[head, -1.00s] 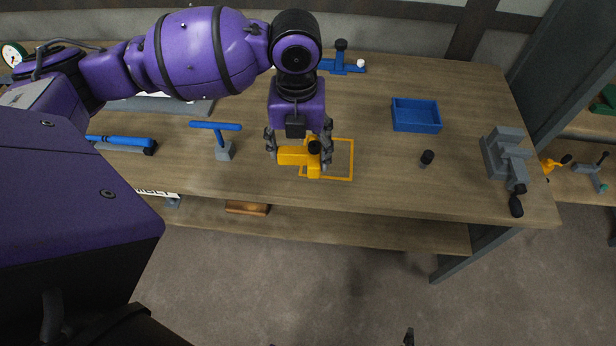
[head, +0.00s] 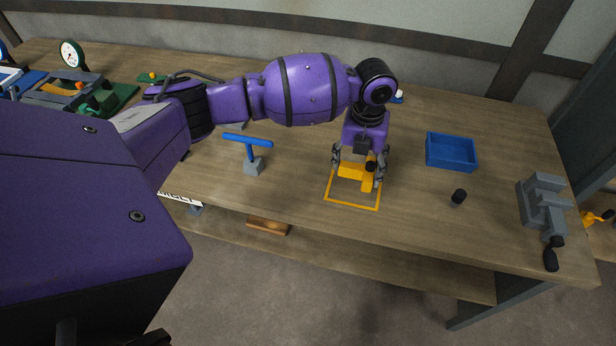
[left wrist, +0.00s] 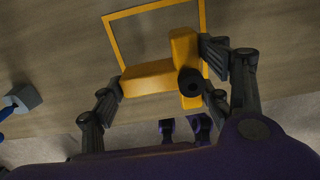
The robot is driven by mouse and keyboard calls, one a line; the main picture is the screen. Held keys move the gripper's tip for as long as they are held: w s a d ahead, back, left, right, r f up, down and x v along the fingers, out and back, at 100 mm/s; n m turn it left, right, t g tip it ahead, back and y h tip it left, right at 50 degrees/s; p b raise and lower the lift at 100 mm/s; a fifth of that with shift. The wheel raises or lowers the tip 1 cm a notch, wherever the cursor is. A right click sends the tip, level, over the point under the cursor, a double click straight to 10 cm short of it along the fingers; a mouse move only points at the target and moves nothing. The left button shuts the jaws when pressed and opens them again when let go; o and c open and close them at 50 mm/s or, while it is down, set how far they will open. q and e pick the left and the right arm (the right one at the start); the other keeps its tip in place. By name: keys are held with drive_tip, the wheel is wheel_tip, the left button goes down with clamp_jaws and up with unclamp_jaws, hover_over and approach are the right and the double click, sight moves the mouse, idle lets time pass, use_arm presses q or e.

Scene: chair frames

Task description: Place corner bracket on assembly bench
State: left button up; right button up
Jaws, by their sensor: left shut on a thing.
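The corner bracket (head: 352,170) is an orange-yellow angled piece with a black knob. My left gripper (head: 360,168) points down and is shut on it, one finger at each side; the left wrist view also shows the bracket (left wrist: 150,78) between the fingers (left wrist: 160,85). The bracket is over the far part of an orange square outline (head: 352,205) on the assembly bench (head: 290,195). In the left wrist view it covers part of the outline (left wrist: 112,42). I cannot tell whether it touches the bench top. My right gripper is out of view.
A blue T-handled tool (head: 248,140) stands left of the outline. A blue tray (head: 451,152), a small black knob (head: 458,197) and a grey vise (head: 545,205) are to the right. Dial gauges and fixtures (head: 75,90) stand at the far left. Bare bench lies around the outline.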

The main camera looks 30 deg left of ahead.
sight(358, 174)
use_arm(q)
drive_tip(key=shift+w+d+f, duration=0.1)
drive_tip(key=shift+w+f, duration=0.25)
drive_tip(key=shift+w, duration=0.1)
drive_tip(key=shift+f, duration=1.5)
drive_tip(key=shift+f, duration=0.15)
drive_tip(key=o, duration=1.4)
drive_tip(key=shift+c, duration=0.2)
wheel_tip(358, 174, up, 12)
drive_tip(key=shift+r, duration=0.15)
